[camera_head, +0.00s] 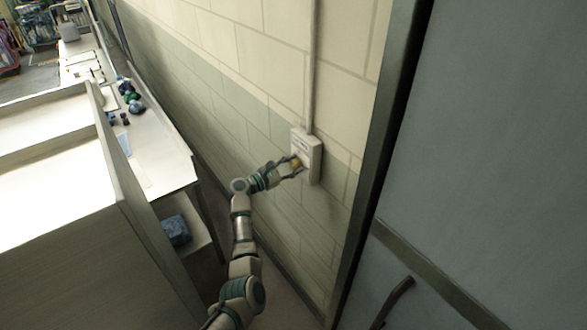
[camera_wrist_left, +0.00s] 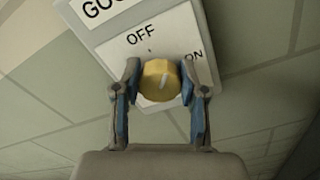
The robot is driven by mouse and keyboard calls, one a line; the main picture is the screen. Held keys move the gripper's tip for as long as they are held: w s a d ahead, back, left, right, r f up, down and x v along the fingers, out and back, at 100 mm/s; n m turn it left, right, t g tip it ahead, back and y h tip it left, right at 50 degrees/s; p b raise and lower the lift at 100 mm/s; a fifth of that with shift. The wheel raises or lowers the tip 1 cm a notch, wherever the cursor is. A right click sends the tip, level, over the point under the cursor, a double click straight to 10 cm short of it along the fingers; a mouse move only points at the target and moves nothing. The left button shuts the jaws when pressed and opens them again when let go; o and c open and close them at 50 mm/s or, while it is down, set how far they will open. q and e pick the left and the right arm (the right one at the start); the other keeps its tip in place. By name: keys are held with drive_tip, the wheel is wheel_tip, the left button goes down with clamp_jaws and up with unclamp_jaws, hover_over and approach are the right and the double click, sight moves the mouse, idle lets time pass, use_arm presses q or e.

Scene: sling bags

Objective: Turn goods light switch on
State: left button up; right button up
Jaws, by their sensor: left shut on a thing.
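The goods light switch (camera_head: 311,157) is a pale box on the block wall, at the lower end of a vertical conduit. In the left wrist view its plate (camera_wrist_left: 178,40) reads "OFF" at the top and "ON" to the right, with part of "GOO" above. A round yellow knob (camera_wrist_left: 160,80) sits on the plate, with a light pointer mark that leans slightly right of straight up. My left gripper (camera_head: 296,165) is shut on the knob, a finger on each side; it also shows in the left wrist view (camera_wrist_left: 158,90). My right gripper is not in view.
A grey door (camera_head: 490,130) with a dark handle (camera_head: 395,298) stands right of the switch. A large pale cabinet (camera_head: 80,230) and a long counter (camera_head: 160,150) with small items are at the left. A narrow floor gap runs along the wall.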

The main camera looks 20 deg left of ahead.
use_arm(q)
drive_tip(key=m+b, duration=0.2)
drive_tip(key=f+m+b, duration=0.1)
drive_tip(key=m+b, duration=0.1)
drive_tip(key=m, duration=0.1)
drive_tip(key=shift+s+f+m, duration=0.1)
drive_tip(key=shift+f+m, duration=0.05)
drive_tip(key=shift+m, duration=0.15)
drive_tip(key=shift+d+m+b, duration=0.1)
drive_tip(key=shift+m+b, duration=1.8)
drive_tip(key=shift+m, duration=0.1)
drive_tip(key=o, duration=1.1)
drive_tip(key=shift+o, duration=0.2)
drive_tip(key=shift+r, duration=0.2)
drive_tip(key=shift+a, duration=0.2)
